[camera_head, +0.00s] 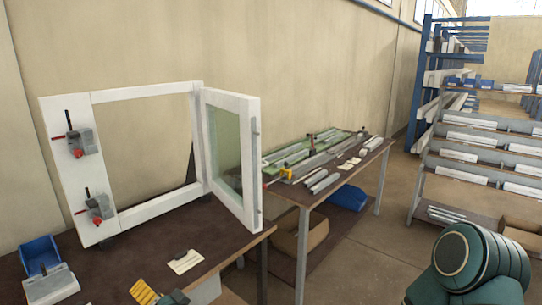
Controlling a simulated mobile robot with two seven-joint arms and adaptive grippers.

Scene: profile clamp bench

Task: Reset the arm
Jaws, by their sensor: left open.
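My left gripper (162,296) shows only in small part at the bottom edge, low over the front of the brown bench (150,258). It is open, and I see nothing held in it. Most of it is cut off by the picture's edge. A rounded dark green link of my own arm (470,268) fills the bottom right corner. My right gripper is out of view.
A white frame (150,94) with an opened glazed sash (230,150) stands on the bench. Two red-handled clamps (84,142) (98,207) sit on its left side. A blue bin (40,252) stands at left. A second table (285,190) holds profiles; shelving (470,150) stands right.

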